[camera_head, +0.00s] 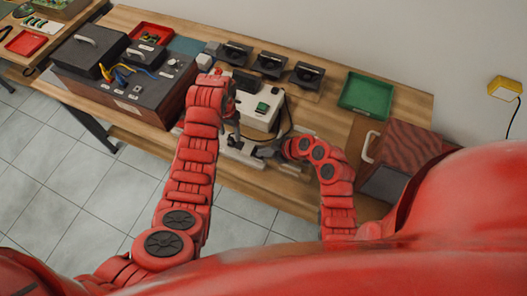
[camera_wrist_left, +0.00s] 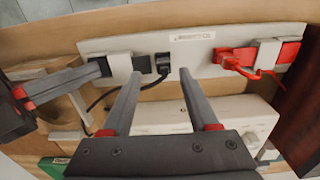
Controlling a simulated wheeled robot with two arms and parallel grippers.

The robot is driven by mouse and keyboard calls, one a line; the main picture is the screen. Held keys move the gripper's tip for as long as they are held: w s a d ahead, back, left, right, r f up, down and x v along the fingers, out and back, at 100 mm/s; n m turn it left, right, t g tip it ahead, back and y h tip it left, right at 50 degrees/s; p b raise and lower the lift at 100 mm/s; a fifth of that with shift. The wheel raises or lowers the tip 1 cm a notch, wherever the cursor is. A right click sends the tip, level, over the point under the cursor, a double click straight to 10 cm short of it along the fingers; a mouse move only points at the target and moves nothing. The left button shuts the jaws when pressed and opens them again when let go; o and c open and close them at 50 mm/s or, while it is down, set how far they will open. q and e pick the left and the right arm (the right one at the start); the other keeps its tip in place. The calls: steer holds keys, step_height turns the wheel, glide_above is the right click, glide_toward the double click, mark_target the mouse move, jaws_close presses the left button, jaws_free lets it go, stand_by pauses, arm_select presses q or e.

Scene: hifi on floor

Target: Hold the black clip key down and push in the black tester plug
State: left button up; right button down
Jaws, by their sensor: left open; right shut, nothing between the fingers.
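A white strip (camera_wrist_left: 205,63) carries the black tester plug (camera_wrist_left: 163,63), whose black cable runs off to the left. A pale block, apparently the black clip key (camera_wrist_left: 121,66), is left of the plug in the left wrist view. My right gripper (camera_wrist_left: 105,67) is shut and empty, its tip at the block; I cannot tell whether it presses it down. My left gripper (camera_wrist_left: 160,82) is open, its fingertips on either side of the plug and apparently short of it. In the head view my left gripper (camera_head: 235,139) and right gripper (camera_head: 259,153) are close together, hiding most of the strip.
A red plug (camera_wrist_left: 236,57) with a red cable and another pale block (camera_wrist_left: 268,53) are at the strip's right. A pale instrument box (camera_head: 258,108) stands behind the strip. A dark console (camera_head: 125,90) is left; a green tray (camera_head: 366,94) and a dark red box (camera_head: 400,148) are right.

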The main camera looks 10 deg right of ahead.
arm_select(q)
step_height(320, 180, up, 8)
steer(key=shift+a+f, duration=0.2)
arm_select(e)
steer(key=shift+s+f, duration=0.2)
steer(key=shift+f, duration=0.15)
arm_select(q)
step_height(320, 180, up, 6)
stand_by(1.1)
arm_select(e)
steer(key=r, duration=0.5)
steer(key=shift+w+d, duration=0.15)
steer(key=shift+w, duration=0.1)
arm_select(q)
steer(key=shift+w, duration=0.2)
arm_select(e)
steer(key=v, duration=0.9)
steer(key=shift+s+d, duration=0.2)
steer(key=shift+s, duration=0.05)
steer(key=shift+r, duration=0.15)
